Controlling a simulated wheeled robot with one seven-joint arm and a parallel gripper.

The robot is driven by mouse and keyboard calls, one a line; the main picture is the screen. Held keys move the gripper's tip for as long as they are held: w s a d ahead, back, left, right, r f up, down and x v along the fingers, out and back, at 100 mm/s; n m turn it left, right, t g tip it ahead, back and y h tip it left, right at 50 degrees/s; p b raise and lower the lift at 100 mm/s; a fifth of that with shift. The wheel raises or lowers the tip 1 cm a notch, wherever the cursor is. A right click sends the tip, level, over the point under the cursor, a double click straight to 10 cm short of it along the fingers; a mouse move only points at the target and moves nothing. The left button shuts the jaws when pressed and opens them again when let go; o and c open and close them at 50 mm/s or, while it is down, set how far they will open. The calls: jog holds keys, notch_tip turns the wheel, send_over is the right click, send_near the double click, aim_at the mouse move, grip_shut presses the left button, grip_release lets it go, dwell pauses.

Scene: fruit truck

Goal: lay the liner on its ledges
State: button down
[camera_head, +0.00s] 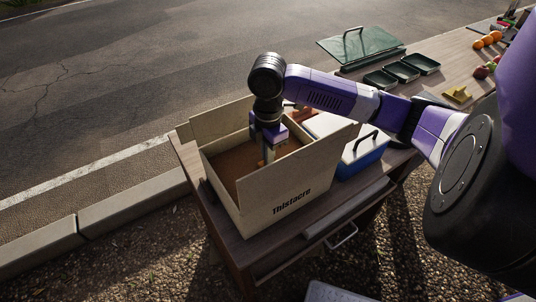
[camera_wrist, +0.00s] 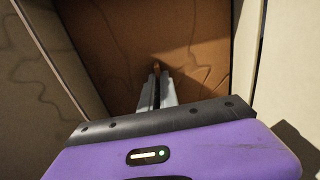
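The liner (camera_head: 236,160) is a flat brown panel inside the pale wooden crate (camera_head: 292,187). It also fills the middle of the wrist view (camera_wrist: 205,35), between the crate's pale walls. My gripper (camera_head: 268,158) points down into the crate from above. In the wrist view its fingers (camera_wrist: 156,76) are close together with a small tan tab (camera_wrist: 156,68) at their tips, standing up from the liner. The fingers look shut on this tab. The front wall hides part of the liner. I cannot tell whether the liner touches the ledges.
The crate stands at the near end of a wooden counter (camera_head: 458,54). A blue box with a light lid (camera_head: 362,147) is close on its right. Dark green trays (camera_head: 402,71), a green lidded case (camera_head: 360,45), a yellow object (camera_head: 458,93) and fruit (camera_head: 488,41) lie farther back.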

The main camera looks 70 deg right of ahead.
jog(key=c, duration=1.5)
grip_release()
jog(key=shift+c, duration=0.2)
notch_tip(320, 180, up, 8)
jog(key=shift+f, duration=0.15)
